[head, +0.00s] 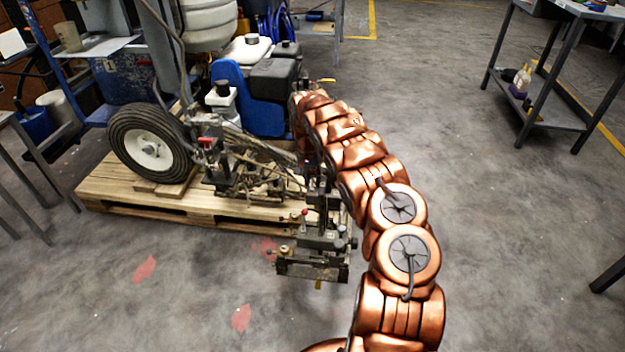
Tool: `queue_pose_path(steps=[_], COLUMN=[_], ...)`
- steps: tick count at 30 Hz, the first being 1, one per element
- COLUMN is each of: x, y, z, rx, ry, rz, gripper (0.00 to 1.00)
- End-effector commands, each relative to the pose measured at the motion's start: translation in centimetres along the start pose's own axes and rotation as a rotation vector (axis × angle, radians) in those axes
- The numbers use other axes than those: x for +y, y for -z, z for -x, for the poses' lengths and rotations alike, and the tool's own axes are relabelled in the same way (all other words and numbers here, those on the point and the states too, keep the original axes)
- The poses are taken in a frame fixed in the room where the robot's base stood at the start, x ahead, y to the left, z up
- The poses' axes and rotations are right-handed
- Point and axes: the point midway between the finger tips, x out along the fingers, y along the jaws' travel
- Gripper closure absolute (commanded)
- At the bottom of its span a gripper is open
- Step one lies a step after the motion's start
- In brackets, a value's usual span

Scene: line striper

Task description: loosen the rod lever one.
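The line striper (240,95) stands on a wooden pallet (215,207). It has a black tyre with a white hub, a pale tank and a blue and black engine section. Its rod and bracket assembly (312,268) sticks out past the pallet's front right. Small knobs and levers sit there, one with a red knob (304,212) and one with a yellowish knob (284,250). I cannot tell which is rod lever one. My copper arm reaches from the bottom right up beside the striper's right side. The arm's far end hides my gripper, and it covers part of the striper.
A grey metal table (556,75) with bottles on its lower shelf stands at the upper right. A bench (110,47) and a blue bin (36,122) are at the left. The concrete floor right of my arm is mostly clear. Red marks (241,318) lie on the floor in front.

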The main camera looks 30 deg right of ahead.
Motion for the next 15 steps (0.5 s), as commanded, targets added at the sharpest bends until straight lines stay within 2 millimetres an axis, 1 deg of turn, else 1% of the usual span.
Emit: queue_pose_path(steps=[1,6,8,15], x=[-0.01,-0.02,-0.03,-0.07], y=[0.00,-0.01,-0.02,-0.01], z=[0.01,0.01,0.01,0.06], rx=[0.000,0.000,0.000,0.001], ry=[0.000,0.000,0.000,0.001], rz=[0.000,0.000,0.001,0.001], gripper=[0.77,0.95,1.00,1.00])
